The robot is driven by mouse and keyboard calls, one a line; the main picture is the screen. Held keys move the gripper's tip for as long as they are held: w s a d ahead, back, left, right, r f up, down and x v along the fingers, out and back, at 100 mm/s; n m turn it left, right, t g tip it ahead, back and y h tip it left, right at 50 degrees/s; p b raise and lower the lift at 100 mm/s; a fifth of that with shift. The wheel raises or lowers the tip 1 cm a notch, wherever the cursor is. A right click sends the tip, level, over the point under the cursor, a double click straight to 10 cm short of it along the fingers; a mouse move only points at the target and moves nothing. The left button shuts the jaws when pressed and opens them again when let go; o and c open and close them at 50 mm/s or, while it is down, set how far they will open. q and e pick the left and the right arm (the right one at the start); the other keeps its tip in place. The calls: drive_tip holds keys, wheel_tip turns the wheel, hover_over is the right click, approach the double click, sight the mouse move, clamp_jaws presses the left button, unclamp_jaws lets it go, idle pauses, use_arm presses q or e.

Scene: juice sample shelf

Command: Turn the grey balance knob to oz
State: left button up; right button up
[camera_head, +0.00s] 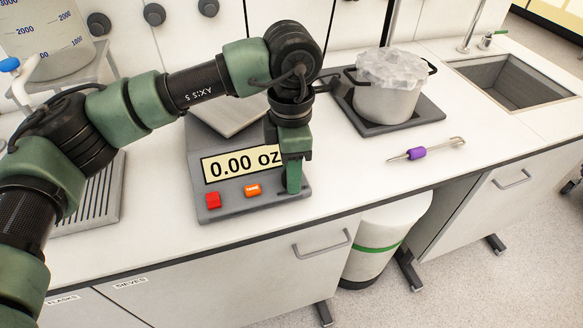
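The grey balance (240,204) stands on the white counter, with its pan (228,113) partly behind my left arm. Its display (226,166) reads "0.00 oz". A red button (213,200) and an orange button (253,190) sit on its front face. My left gripper (292,178) points down at the right end of the balance's front, its green fingers over the panel. The grey knob does not show; the gripper covers that part of the panel. I cannot tell whether the fingers are open, shut or touching the knob. My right gripper is out of view.
A steel pot of ice (387,97) stands on a dark pad to the right. A ribbed tray (95,200) is left of the balance. The counter's front right is clear.

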use_arm(q)
wheel_tip(320, 180, up, 8)
drive_tip(key=shift+f+b, duration=0.1)
drive_tip(key=shift+b, duration=0.3)
idle(0.3)
